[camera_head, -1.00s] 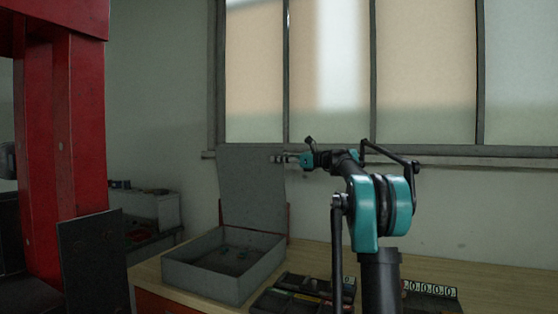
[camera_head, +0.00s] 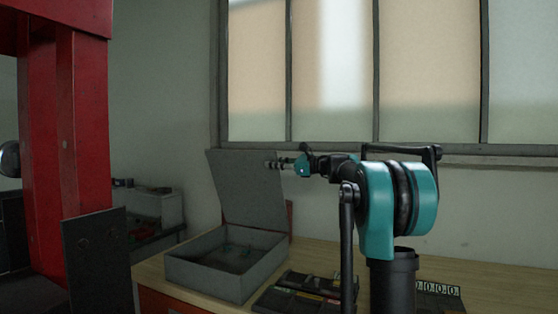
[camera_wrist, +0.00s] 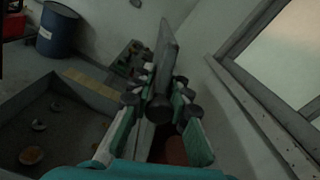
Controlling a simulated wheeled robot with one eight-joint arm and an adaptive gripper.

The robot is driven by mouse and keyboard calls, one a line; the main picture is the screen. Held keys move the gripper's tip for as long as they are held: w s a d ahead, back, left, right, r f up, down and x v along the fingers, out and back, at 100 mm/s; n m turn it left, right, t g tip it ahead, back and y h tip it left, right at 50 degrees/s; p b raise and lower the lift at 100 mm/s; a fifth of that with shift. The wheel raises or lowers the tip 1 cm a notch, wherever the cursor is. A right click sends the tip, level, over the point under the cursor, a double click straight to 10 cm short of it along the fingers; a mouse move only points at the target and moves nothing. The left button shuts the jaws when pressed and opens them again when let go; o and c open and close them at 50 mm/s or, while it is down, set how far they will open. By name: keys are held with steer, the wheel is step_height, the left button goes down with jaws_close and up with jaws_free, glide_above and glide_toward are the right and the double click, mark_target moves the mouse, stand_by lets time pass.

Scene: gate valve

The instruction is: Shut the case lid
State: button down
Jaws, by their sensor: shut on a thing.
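The grey case (camera_head: 215,280) sits open on the wooden bench. Its lid (camera_head: 240,185) stands up from the back edge, leaning slightly. My gripper (camera_head: 275,164) is at the lid's upper right edge. In the wrist view, the lid (camera_wrist: 167,50) shows nearly edge-on between the fingers of my gripper (camera_wrist: 158,88), which are shut on it. The case's inside (camera_wrist: 45,125) shows at lower left there, with a few small round items. The exact finger contact is partly hidden.
Dark trays (camera_head: 303,290) stand on the bench (camera_head: 150,272) right of the case. A red frame (camera_head: 85,130) with a dark plate (camera_head: 95,255) stands at left. A window (camera_head: 350,75) is behind. A blue drum (camera_wrist: 57,30) shows in the wrist view.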

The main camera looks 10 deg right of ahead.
steer(key=s+a+f+n, duration=0.5)
steer(key=s+a+f, duration=0.3)
steer(key=s, duration=0.4)
steer(key=s+a+f+n, duration=0.1)
steer(key=s+f+n, duration=0.2)
steer(key=f, duration=0.6)
steer(key=s+a+f+n, duration=0.1)
steer(key=s+f+n, duration=0.2)
steer(key=f, duration=0.7)
steer(key=shift+s+a+n, duration=0.25)
steer(key=shift+a+n, duration=0.1)
steer(key=shift+n, duration=0.25)
steer(key=c, duration=1.6)
jaws_free()
steer(key=v, duration=1.2)
